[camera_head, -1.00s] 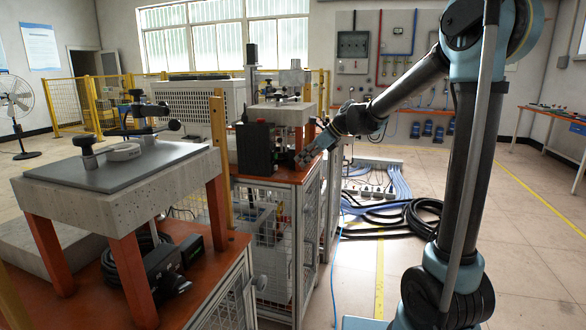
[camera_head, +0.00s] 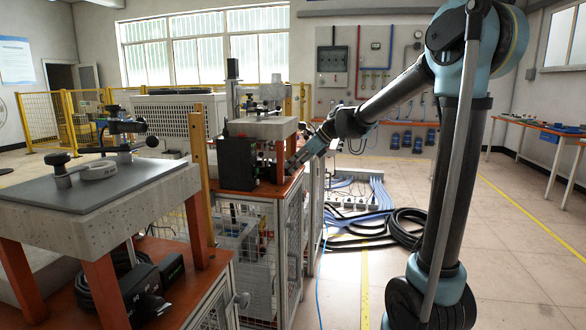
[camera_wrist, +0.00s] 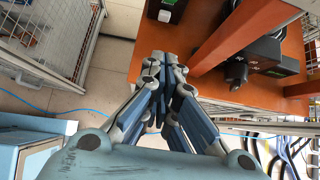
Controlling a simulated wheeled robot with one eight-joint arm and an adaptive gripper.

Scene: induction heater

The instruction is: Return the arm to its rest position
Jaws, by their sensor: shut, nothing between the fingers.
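My arm reaches in from the right in the head view, bent at the elbow, with the forearm sloping down to the left. My gripper (camera_head: 294,165) is at the right edge of the orange-topped workbench (camera_head: 262,190), right of a black box (camera_head: 240,165) and apart from it. In the wrist view my gripper (camera_wrist: 165,62) points at the orange bench top (camera_wrist: 215,82). Its fingers are together with nothing between them. Whether the fingertips touch the bench cannot be told.
A nearer bench holds a concrete slab with a grey plate (camera_head: 95,186). A yellow post (camera_head: 199,160) stands between the benches. A concrete block on orange legs (camera_head: 262,128) stands near my gripper. Black hoses (camera_head: 400,232) lie on the floor. Open floor lies right.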

